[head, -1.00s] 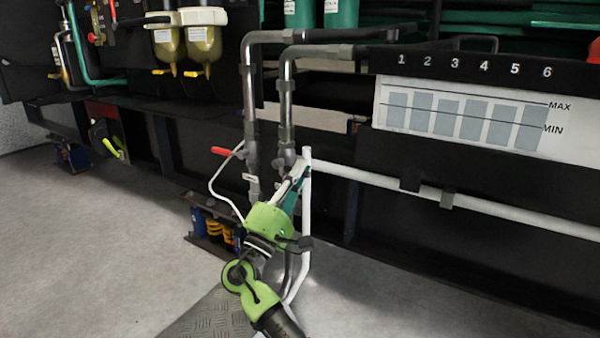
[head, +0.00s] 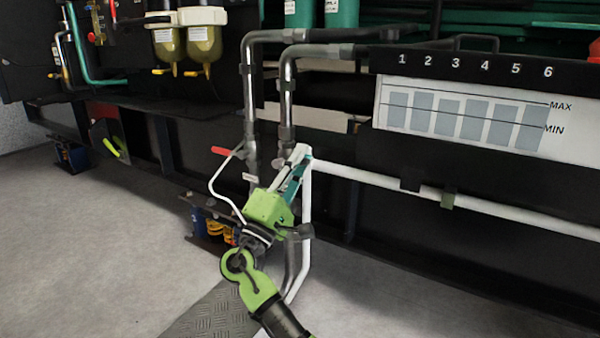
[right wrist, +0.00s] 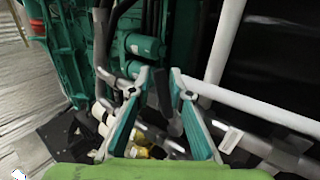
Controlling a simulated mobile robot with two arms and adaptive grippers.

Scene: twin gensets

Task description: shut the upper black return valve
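Two grey vertical pipes stand in the head view, a left pipe (head: 249,110) and a right pipe (head: 285,100). A red lever (head: 221,151) sticks out to the left of the left pipe. My right gripper (head: 300,153) is at the lower part of the right pipe, its fingers covering part of it. In the right wrist view the gripper (right wrist: 163,71) has its teal fingers apart. A dark, lever-like piece (right wrist: 164,92) shows between them; I cannot tell whether they touch it. I cannot clearly make out the black valve handle in the head view. My left gripper is not in view.
A white pipe (head: 400,182) runs right from beside the gripper, with a white upright close by. A numbered gauge panel (head: 465,110) is at right. Two yellowish filter bowls (head: 190,45) hang at upper left. A spring mount (head: 213,228) stands left of the gripper. Grey floor (head: 100,250) is clear.

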